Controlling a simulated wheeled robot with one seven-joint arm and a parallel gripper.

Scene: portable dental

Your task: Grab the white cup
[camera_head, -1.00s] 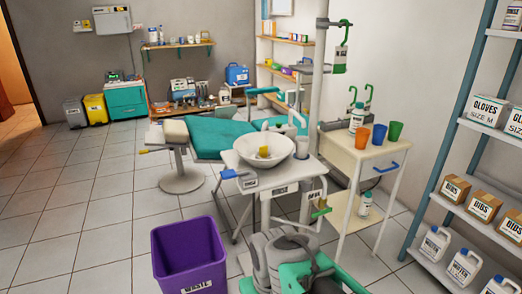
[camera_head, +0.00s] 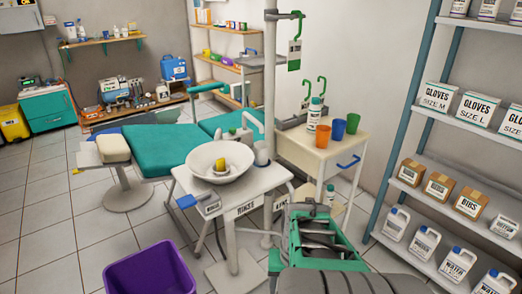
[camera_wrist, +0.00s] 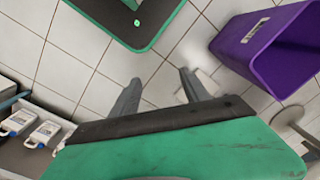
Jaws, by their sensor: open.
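I cannot make out a separate white cup for certain. A white cup-like shape (camera_head: 262,153) stands at the right side of the white rinse basin (camera_head: 204,178), too small to tell if it is a cup. A small yellow item (camera_head: 219,168) sits in the basin. An orange cup (camera_head: 338,129) and a green cup (camera_head: 352,123) stand on the cream side cabinet. My gripper (camera_wrist: 160,77) shows in the wrist view, its two grey fingers apart and empty above the tiled floor. No cup shows between them.
A purple waste bin (camera_head: 150,272) stands at lower left; it also shows in the wrist view (camera_wrist: 272,48). A shelf rack (camera_head: 400,125) with boxes and jugs is on the right. The teal dental chair (camera_head: 160,150) lies behind the basin.

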